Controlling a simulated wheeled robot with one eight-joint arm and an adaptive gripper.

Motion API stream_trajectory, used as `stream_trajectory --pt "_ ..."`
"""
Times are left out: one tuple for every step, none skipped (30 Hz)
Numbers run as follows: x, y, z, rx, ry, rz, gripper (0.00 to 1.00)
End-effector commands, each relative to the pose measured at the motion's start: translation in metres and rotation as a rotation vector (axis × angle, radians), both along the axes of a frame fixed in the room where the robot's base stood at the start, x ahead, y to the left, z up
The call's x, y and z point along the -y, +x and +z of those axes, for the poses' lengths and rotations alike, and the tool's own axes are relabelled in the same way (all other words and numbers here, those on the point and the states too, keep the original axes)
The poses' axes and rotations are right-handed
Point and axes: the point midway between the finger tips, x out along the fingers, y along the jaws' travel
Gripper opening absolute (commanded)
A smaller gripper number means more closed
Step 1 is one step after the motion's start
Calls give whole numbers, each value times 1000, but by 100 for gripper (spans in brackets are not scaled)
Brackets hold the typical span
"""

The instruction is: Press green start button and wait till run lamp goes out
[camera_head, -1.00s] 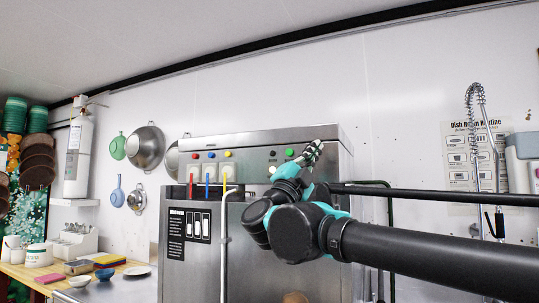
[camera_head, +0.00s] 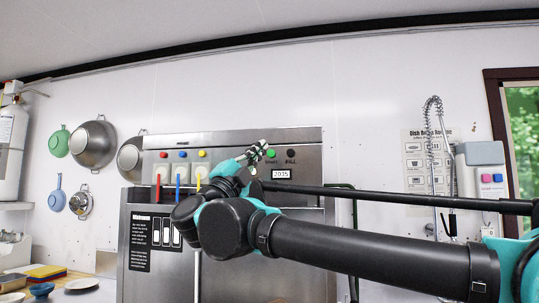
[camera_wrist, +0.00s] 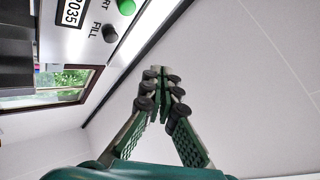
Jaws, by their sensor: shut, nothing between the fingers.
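The green start button (camera_head: 271,154) is on the steel machine's upper front panel. It also shows at the top edge of the wrist view (camera_wrist: 126,6). The dark FILL button (camera_head: 291,154) is right of it, and a display (camera_head: 281,174) reading 2035 is below. My gripper (camera_head: 259,147) is shut and empty, just left of the green button in the head view. In the wrist view its fingertips (camera_wrist: 161,72) meet, apart from the buttons. No lit run lamp can be made out; my gripper covers the panel left of the green button.
Red, blue and yellow levers (camera_head: 178,174) stand left of my gripper on the machine (camera_head: 228,138). A coiled spray hose (camera_head: 432,130) and wall poster (camera_head: 415,160) are to the right. Pans (camera_head: 93,144) hang on the left wall.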

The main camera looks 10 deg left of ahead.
Motion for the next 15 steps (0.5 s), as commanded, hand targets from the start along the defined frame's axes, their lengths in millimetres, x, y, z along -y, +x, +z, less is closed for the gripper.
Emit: stream_trajectory --pt "0 4 0 1 0 -2 0" --pt "0 7 0 1 0 -2 0" --pt "0 11 0 1 0 -2 0" --pt "0 15 0 0 0 -3 0" --pt "1 19 0 0 -1 -3 0" --pt "1 25 0 0 -1 -3 0" --pt "0 28 0 0 0 -3 0" --pt "1 33 0 0 0 -3 0" --pt "1 38 0 0 0 -3 0" --pt "0 42 0 0 -1 -3 0" --pt "0 46 0 0 -2 -3 0" --pt "0 51 0 0 -1 -3 0" --pt "1 55 0 0 0 -3 0" --pt "1 59 0 0 0 -3 0" --pt "0 63 0 0 0 -1 0"
